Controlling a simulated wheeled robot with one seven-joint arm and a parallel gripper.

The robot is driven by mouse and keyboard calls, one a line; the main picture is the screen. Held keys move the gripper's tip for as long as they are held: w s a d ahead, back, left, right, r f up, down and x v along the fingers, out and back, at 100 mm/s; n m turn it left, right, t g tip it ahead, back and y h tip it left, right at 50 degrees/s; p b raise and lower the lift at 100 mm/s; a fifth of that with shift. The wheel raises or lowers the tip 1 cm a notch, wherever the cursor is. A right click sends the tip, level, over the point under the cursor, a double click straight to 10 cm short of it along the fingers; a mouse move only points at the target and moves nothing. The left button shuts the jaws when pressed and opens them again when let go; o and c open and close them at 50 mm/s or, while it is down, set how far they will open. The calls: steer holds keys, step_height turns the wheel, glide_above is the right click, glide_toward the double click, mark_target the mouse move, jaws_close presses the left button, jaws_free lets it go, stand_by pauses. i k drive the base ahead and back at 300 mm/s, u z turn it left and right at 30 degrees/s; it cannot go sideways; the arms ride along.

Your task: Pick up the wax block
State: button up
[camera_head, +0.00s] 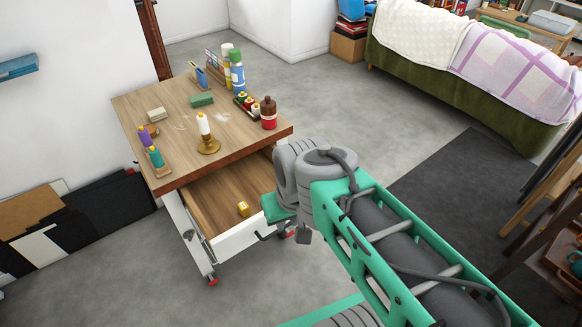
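A small golden-yellow block (242,208), which looks like the wax block, lies in the open drawer (222,190) under the wooden tabletop. It sits near the drawer's front panel, with clear drawer floor around it. My gripper (303,236) is at the end of my green and grey arm, just right of the drawer and apart from the block. My wrist hides most of it, so its fingers and opening are unclear. It also hides the drawer's right end.
The tabletop (185,135) holds a candle in a brass holder (207,138), a brown-and-red bottle (269,113), a green block (202,99), a beige block (156,114) and several bottles. A covered sofa (430,70) stands behind. Grey floor is open left of it.

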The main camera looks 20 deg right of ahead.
mark_target(244, 209)
steer(key=u, duration=0.7)
steer(key=k, duration=0.9)
steer(key=u, duration=0.9)
steer(key=k, duration=0.25)
steer(key=z, duration=0.95)
steer(key=i, duration=1.4)
steer(key=u, duration=0.9)
steer(key=i, duration=0.45)
steer(key=u, duration=0.45)
